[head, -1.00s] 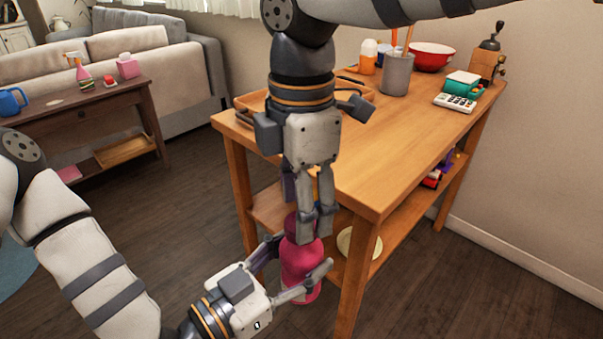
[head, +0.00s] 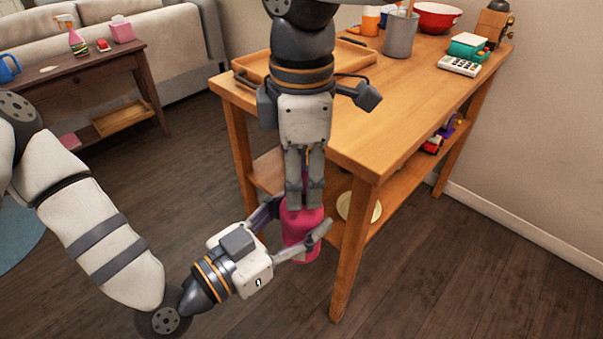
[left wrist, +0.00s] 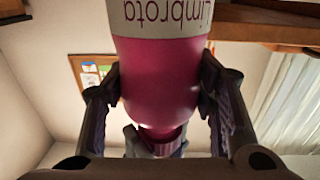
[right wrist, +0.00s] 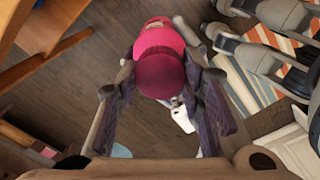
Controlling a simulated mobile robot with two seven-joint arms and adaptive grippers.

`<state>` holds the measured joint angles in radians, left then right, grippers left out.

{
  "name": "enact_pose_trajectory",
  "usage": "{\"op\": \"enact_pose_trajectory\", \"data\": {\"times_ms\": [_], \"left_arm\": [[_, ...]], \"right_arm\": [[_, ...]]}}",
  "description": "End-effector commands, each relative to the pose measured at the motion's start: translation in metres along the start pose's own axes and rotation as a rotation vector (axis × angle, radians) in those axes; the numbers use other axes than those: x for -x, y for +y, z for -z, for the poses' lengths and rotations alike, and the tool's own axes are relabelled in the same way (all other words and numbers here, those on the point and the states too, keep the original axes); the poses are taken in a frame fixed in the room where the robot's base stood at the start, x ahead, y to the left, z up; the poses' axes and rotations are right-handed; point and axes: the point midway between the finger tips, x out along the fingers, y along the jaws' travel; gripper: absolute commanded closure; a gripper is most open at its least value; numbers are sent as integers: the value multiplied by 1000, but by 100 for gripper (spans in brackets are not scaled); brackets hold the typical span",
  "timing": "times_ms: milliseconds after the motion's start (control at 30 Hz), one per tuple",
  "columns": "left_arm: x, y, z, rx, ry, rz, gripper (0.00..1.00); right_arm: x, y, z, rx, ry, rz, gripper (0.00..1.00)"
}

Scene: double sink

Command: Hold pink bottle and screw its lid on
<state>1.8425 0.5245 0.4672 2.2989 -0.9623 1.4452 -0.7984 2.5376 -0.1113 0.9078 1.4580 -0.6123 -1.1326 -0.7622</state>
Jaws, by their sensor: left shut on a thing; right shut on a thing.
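The pink bottle (head: 302,248) is roughly upright in front of the wooden table's near left corner. My left gripper (head: 297,224) is shut around its body from the side. In the left wrist view the bottle (left wrist: 160,75) appears inverted, with a pale lettered label. My right gripper (head: 304,197) comes down from above and is shut on the darker pink lid (right wrist: 160,77), which lies between its fingers in the right wrist view. The lid is at the bottle's top; how tightly it is seated cannot be told. In the head view the right fingers hide most of the lid.
The wooden table (head: 350,130) stands close behind the bottle, with a tray (head: 270,68), grey cup (head: 401,35) and red bowl (head: 438,17) on top. A pale plate (head: 357,207) lies on its lower shelf. A side table (head: 75,75) and sofa stand at far left.

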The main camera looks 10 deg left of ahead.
Motion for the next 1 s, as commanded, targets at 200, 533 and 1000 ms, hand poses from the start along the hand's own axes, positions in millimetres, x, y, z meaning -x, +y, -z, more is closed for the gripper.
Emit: {"op": "enact_pose_trajectory", "data": {"times_ms": [200, 533, 1000], "left_arm": [[0, 0, 1, -1, 2, 1, 100], [0, 0, 1, -1, 2, 1, 100], [0, 0, 1, -1, 2, 0, 100]], "right_arm": [[0, 0, 0, -666, -3, -5, 98], [0, 0, 0, -685, 0, 0, 45], [34, 0, 0, -683, 2, -3, 45]]}}
